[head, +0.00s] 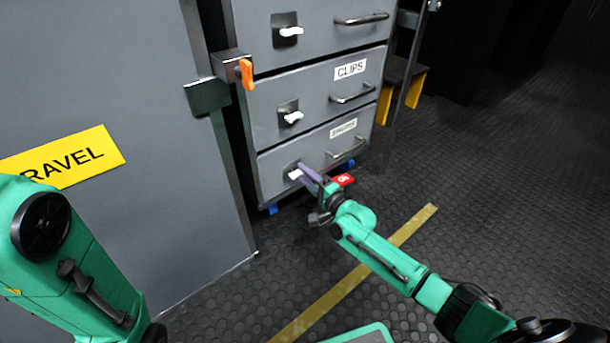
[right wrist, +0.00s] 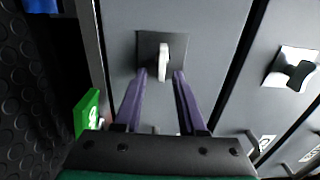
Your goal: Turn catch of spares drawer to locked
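The spares drawer (head: 317,160) is the bottom grey drawer of the stack; its label (head: 343,129) is too blurred to read. Its white catch (head: 295,174) sits on a dark square plate at the drawer's left. In the right wrist view the catch (right wrist: 163,60) points along the fingers' direction on its plate (right wrist: 149,47). My right gripper (head: 304,170) is open at the catch. Its purple fingertips (right wrist: 160,75) stand on either side of the catch's lower end, with gaps visible. My left arm shows at the lower left, but its gripper is out of view.
The clips drawer (head: 316,97), with its own white catch (head: 293,117), is directly above. An orange latch (head: 246,73) sits on the post at left. A grey panel with a yellow label (head: 65,156) stands left. A red tag (head: 343,180) is beside my right gripper.

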